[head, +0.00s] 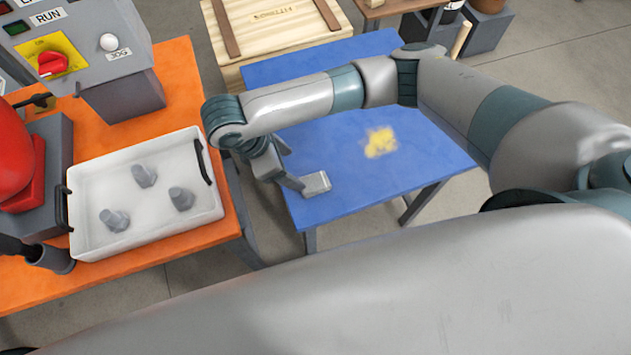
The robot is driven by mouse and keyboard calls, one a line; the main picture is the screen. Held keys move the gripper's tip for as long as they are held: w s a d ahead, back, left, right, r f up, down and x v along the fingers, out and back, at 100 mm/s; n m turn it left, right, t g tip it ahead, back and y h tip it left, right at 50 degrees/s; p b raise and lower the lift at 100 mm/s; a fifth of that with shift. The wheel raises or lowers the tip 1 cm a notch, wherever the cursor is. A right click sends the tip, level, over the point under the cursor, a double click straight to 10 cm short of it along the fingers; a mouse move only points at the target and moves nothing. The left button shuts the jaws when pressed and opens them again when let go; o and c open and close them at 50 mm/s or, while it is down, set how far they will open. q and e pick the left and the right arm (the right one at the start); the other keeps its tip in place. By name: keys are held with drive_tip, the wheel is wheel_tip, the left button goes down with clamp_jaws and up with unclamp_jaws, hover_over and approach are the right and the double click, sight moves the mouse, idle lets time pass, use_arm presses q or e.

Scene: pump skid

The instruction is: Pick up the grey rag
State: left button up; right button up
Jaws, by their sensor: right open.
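A blurred yellow patch (380,142) lies on the blue table, to the right of the gripper. My left gripper is not in view.
A white tray (150,232) with black handles and three grey pieces stands on the orange table (180,62) at left. A control box (75,45) with a red knob stands behind it. A wooden crate (272,48) is at the back. A gap separates the tables.

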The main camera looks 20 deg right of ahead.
hover_over(314, 182)
drive_tip(key=a, duration=0.3)
drive_tip(key=f, duration=0.7)
drive_tip(key=shift+d+f, duration=0.25)
drive_tip(key=shift+f, duration=0.15)
drive_tip(key=shift+d+f, duration=0.3)
drive_tip(key=shift+f, duration=0.15)
drive_tip(key=p+x, duration=0.1)
drive_tip(key=x, duration=0.2)
drive_tip(key=shift+s+d, duration=0.1)
drive_tip(key=shift+d, duration=0.05)
drive_tip(key=shift+d+f, duration=0.15)
drive_tip(key=shift+f, duration=0.35)
drive_tip(key=c, duration=1.1)
